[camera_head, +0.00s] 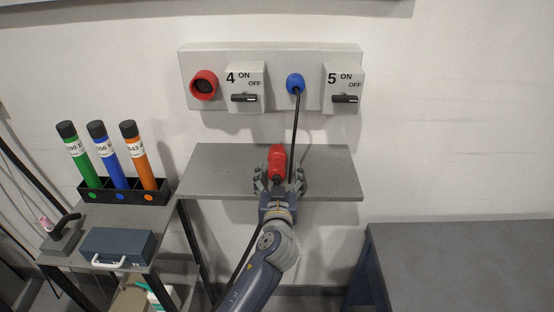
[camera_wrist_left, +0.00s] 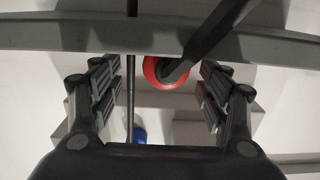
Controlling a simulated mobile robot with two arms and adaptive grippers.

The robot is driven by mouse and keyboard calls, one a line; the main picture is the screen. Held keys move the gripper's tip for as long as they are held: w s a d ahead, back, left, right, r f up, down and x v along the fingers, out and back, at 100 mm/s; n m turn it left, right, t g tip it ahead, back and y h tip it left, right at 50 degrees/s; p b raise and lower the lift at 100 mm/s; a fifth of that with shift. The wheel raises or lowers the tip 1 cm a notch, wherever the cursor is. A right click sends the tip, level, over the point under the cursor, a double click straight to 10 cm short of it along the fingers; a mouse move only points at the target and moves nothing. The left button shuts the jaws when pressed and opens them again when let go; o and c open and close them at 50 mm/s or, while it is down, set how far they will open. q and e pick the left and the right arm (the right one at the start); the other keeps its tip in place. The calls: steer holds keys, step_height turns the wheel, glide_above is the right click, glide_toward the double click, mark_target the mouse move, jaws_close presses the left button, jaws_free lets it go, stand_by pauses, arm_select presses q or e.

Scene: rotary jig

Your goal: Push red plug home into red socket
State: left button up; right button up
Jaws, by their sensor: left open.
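The red plug (camera_head: 278,160) lies on the grey shelf (camera_head: 220,172) below the wall panel. My left gripper (camera_head: 279,184) is open, with one finger to each side of the plug's near end. In the left wrist view the round red rear of the plug (camera_wrist_left: 152,74) shows between the open fingers (camera_wrist_left: 158,82), apart from both, with a dark cable running out of it. The red socket (camera_head: 204,85) on the panel's left is empty, with a dark opening. My right gripper is not in view.
A blue plug (camera_head: 295,83) with a hanging black cable (camera_head: 295,130) sits in the panel near the red plug. Switches 4 (camera_head: 245,97) and 5 (camera_head: 344,98) flank it. A rack of coloured tubes (camera_head: 122,190) and a blue-grey case (camera_head: 118,246) stand at left.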

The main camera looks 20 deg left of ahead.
mark_target(277, 162)
arm_select(q)
steer(key=shift+w+a+r+p, duration=0.2)
steer(key=shift+w+p, duration=0.1)
steer(key=shift+w, duration=0.1)
steer(key=p+x, duration=0.2)
steer(key=x, duration=0.2)
steer(key=shift+a+f, duration=0.1)
steer(key=shift+a, duration=0.15)
steer(key=shift+w, duration=0.35)
steer(key=shift+f, duration=0.1)
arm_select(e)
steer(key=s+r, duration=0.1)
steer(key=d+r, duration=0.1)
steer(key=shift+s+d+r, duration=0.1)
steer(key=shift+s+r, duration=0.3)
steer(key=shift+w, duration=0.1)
arm_select(q)
steer(key=shift+c, duration=1.4)
steer(key=c, duration=0.9)
steer(key=shift+c, duration=0.7)
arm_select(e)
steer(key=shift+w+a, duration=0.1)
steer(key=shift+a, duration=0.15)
